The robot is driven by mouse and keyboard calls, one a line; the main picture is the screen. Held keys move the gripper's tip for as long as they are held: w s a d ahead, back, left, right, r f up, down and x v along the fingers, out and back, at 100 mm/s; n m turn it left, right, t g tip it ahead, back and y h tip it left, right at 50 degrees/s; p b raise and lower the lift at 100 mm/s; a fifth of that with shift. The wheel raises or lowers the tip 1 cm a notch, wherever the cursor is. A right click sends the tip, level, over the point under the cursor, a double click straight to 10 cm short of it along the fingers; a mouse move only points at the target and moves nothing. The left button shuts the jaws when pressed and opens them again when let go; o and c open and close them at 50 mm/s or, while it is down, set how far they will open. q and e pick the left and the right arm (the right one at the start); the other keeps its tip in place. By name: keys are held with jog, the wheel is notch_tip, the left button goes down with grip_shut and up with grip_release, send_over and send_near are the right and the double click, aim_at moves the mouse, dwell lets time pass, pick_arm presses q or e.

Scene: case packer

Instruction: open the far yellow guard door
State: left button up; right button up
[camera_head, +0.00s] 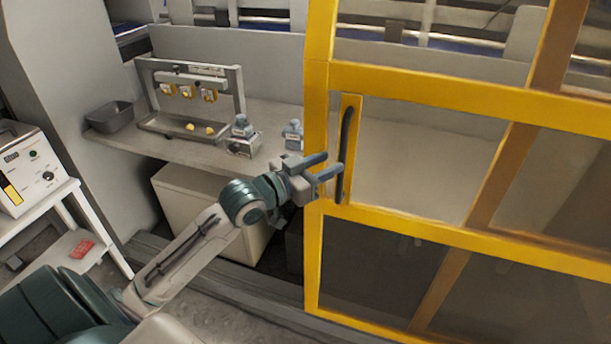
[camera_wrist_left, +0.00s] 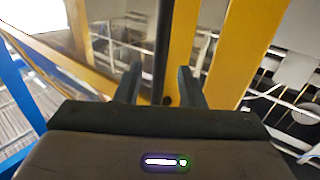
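The yellow guard door (camera_head: 316,240) fills the right side of the head view, with clear panels in its frame. A long dark upright handle (camera_head: 346,150) is mounted on a yellow plate near the door's left edge. My left gripper (camera_head: 326,166) is at the lower part of this handle, with its fingers spread and pointing at it. In the left wrist view the handle (camera_wrist_left: 163,45) stands between the two open fingertips (camera_wrist_left: 160,75). The fingers are not closed on it; whether one touches it, I cannot tell. My right gripper is not in view.
A grey shelf left of the door holds a rack with yellow parts (camera_head: 190,92), a dark bin (camera_head: 110,116) and small grey devices (camera_head: 242,135). A white cart (camera_head: 62,205) with a control box (camera_head: 28,165) stands at far left. An orange-yellow beam (camera_head: 490,190) shows through the door panels.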

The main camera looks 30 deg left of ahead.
pick_arm(q)
jog(key=shift+p+v, duration=0.6)
jog(key=shift+v, duration=2.1)
